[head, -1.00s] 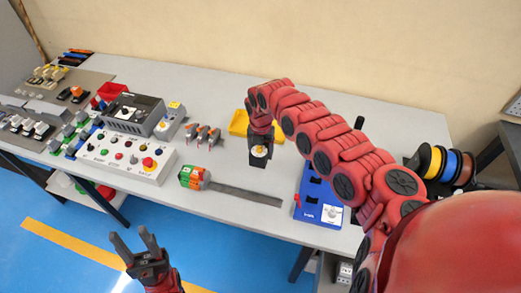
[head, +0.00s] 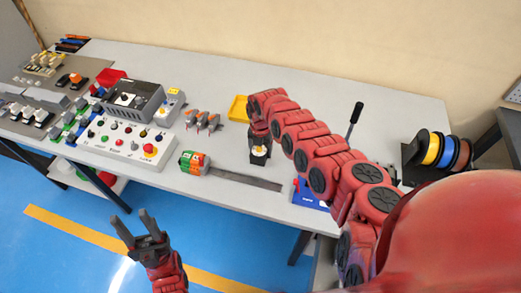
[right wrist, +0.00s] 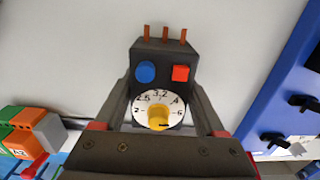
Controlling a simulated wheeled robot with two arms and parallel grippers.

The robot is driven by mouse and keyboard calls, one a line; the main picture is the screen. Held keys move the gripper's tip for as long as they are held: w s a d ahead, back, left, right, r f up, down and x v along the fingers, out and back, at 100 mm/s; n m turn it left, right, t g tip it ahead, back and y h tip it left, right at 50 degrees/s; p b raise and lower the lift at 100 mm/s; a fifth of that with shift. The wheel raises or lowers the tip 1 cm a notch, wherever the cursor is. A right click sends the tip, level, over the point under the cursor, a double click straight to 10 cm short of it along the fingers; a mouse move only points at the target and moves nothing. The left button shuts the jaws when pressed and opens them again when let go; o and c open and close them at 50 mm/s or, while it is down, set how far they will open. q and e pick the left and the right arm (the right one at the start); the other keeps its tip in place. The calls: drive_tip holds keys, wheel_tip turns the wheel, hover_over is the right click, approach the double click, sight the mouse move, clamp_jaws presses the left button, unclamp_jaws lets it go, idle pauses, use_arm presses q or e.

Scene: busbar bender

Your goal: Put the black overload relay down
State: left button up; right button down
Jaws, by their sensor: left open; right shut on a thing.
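The black overload relay (right wrist: 162,68) has a blue button, a red button, a white dial with a yellow knob and copper prongs at its far end. My right gripper (right wrist: 160,110) is shut on it, one finger along each side. In the head view the relay (head: 259,152) is upright over the middle of the white table (head: 330,115), below my right arm's end. I cannot tell whether its base touches the table. My left gripper (head: 136,228) is open and empty, in front of the table's front edge.
A grey strip (head: 240,180) and orange-green terminal blocks (head: 194,163) lie just in front of the relay. A yellow tray (head: 238,108) is behind it. The blue bender (head: 308,194) stands to the right. A control box (head: 127,144) is to the left.

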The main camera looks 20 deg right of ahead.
unclamp_jaws()
